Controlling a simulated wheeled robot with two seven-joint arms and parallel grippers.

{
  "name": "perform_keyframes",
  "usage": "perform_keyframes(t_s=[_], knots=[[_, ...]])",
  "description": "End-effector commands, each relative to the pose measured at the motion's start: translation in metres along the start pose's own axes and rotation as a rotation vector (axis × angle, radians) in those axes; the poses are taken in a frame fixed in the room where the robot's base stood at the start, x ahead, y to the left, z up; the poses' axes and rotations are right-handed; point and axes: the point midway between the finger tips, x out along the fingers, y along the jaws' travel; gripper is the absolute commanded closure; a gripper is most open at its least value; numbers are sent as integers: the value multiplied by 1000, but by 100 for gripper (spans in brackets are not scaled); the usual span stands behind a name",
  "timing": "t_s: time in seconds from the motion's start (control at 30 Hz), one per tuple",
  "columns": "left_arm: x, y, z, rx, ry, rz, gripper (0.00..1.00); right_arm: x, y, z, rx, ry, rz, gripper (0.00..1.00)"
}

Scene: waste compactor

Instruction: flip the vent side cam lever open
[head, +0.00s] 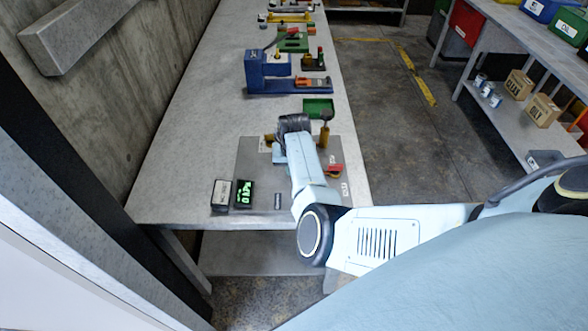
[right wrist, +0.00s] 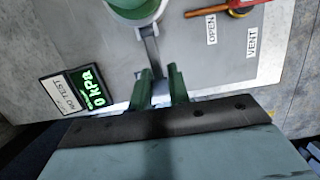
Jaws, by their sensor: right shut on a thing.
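A grey metal lever (right wrist: 150,48), which looks like the cam lever, runs down from a round green and white part (right wrist: 132,8) at the top of the right wrist view. My right gripper (right wrist: 156,76) has its two green fingers shut on the lever's lower end. In the head view my right arm reaches over the grey panel (head: 250,160) and hides the lever and fingers. The panel carries OPEN (right wrist: 211,30) and VENT (right wrist: 252,42) labels beside a red and yellow handle (right wrist: 238,5). My left gripper is not in view.
A NO TEST plate (right wrist: 65,97) and a green 0 hPa display (right wrist: 87,87) stand at the left of the panel. A red part (head: 335,170) sits right of my arm. A concrete wall borders the left.

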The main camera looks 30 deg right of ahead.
Motion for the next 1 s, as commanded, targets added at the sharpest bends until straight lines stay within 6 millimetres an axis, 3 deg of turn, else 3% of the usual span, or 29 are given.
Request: perform_keyframes(t_s=[0.43, 0.47, 0.53, 0.83, 1.0], knots=[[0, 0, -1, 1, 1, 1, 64, 0, 0, -2, 0, 14, 1, 100], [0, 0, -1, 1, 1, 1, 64, 0, 0, -2, 0, 14, 1, 78], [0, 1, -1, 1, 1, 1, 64, 0, 0, -1, 0, 13, 0, 69], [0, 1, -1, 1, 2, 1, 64, -1, 0, 0, 1, 9, 0, 68], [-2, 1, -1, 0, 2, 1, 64, -15, 1, 1, 2, 7, 2, 68]])
